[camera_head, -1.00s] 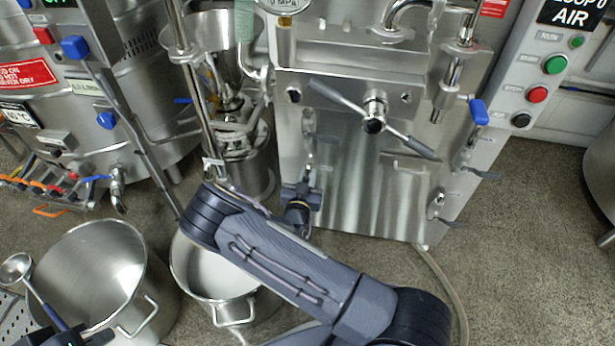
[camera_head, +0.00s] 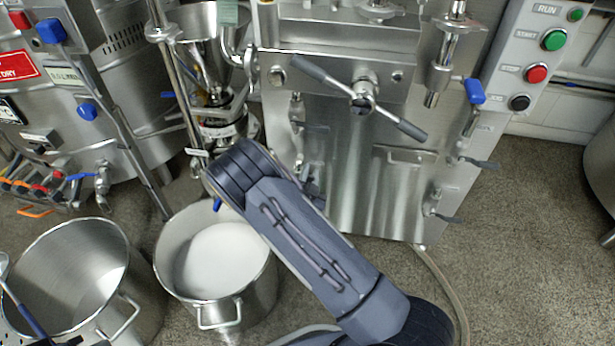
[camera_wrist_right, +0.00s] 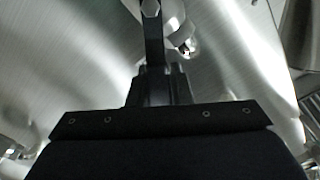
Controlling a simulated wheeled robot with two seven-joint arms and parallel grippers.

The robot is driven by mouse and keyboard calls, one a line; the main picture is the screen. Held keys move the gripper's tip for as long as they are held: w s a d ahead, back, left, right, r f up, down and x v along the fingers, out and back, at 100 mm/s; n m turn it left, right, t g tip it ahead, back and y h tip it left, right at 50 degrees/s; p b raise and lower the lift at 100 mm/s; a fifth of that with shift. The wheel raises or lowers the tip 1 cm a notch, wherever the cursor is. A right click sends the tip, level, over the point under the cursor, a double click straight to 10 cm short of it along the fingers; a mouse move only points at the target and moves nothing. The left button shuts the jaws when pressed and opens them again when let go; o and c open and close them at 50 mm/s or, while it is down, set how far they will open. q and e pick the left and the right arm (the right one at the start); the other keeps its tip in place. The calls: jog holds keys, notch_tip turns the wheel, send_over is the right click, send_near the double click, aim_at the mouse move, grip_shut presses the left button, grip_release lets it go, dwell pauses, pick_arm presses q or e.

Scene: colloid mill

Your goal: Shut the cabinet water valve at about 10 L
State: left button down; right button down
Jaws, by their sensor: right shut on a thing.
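The steel cabinet (camera_head: 350,190) stands in the middle of the head view. My right gripper (camera_head: 311,184) is low at its left front, mostly hidden behind my own wrist. In the right wrist view the dark gripper (camera_wrist_right: 152,28) is shut and reaches toward a small shiny valve fitting (camera_wrist_right: 180,30) on brushed steel. The gripped part, apparently the water valve's handle, is hidden, so I cannot tell its angle. A dark sliver at the bottom left of the head view may be my left gripper (camera_head: 78,342); its fingers do not show.
A steel pot with white contents (camera_head: 262,285) stands left of my right arm. A T-bar handle (camera_head: 362,98) and levered side valves (camera_head: 470,160) project from the cabinet.

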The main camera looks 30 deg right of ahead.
aim_at(308, 181)
dwell(0.4)
jog(key=c, duration=1.3)
grip_release()
jog(key=p+v, duration=0.1)
jog(key=v, duration=0.6)
jog(key=shift+p, duration=0.35)
jog(key=shift+s+a, duration=0.25)
jog(key=shift+s, duration=0.15)
